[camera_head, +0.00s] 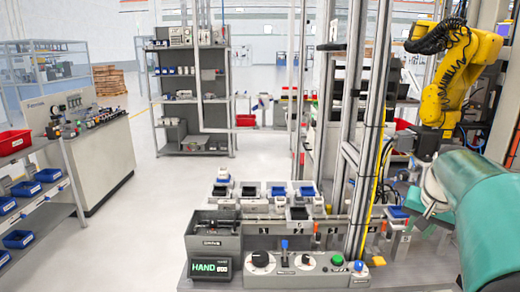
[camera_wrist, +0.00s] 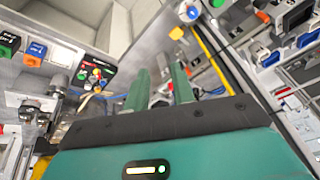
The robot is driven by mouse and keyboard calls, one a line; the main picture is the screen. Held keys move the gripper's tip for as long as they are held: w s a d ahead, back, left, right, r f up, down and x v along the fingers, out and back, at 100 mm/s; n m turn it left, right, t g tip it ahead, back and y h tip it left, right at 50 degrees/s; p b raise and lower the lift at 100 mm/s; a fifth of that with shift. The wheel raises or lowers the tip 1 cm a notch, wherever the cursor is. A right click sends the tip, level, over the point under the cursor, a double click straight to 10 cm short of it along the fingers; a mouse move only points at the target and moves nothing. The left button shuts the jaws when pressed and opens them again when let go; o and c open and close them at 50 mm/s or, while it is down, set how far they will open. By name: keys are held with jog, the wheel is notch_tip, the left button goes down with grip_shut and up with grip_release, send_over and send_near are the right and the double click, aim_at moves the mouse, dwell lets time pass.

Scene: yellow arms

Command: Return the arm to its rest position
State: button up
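My teal arm (camera_head: 485,205) reaches in from the right edge of the head view, over the right end of the workbench. Its far end is only partly visible there, beside the yellow robot arm. In the wrist view, my gripper (camera_wrist: 159,78) shows two green fingers standing apart with a gap between them. Nothing is seen held in the gap. A dark bar and my teal housing with a lit green light fill the lower part of that view.
A yellow robot arm (camera_head: 462,65) stands close behind mine. Metal posts (camera_head: 352,115) rise from the bench left of my arm. A control panel (camera_head: 285,262) and grey box (camera_head: 213,240) sit at the bench front. Open floor (camera_head: 150,205) lies left of the bench.

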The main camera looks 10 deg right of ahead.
jog(key=s+a+f+n+t+y, duration=0.1)
jog(key=s+a+n, duration=0.15)
jog(key=a, duration=0.85)
jog(key=s+a+n+y, duration=0.1)
jog(key=a+n, duration=0.2)
jog(key=a, duration=0.8)
jog(key=s+a+f+n, duration=0.4)
jog(key=s+a, duration=0.4)
jog(key=a, duration=0.3)
jog(key=shift+s+f+t, duration=0.3)
jog(key=shift+f+t, duration=0.05)
jog(key=shift+t, duration=0.05)
jog(key=shift+a, duration=0.1)
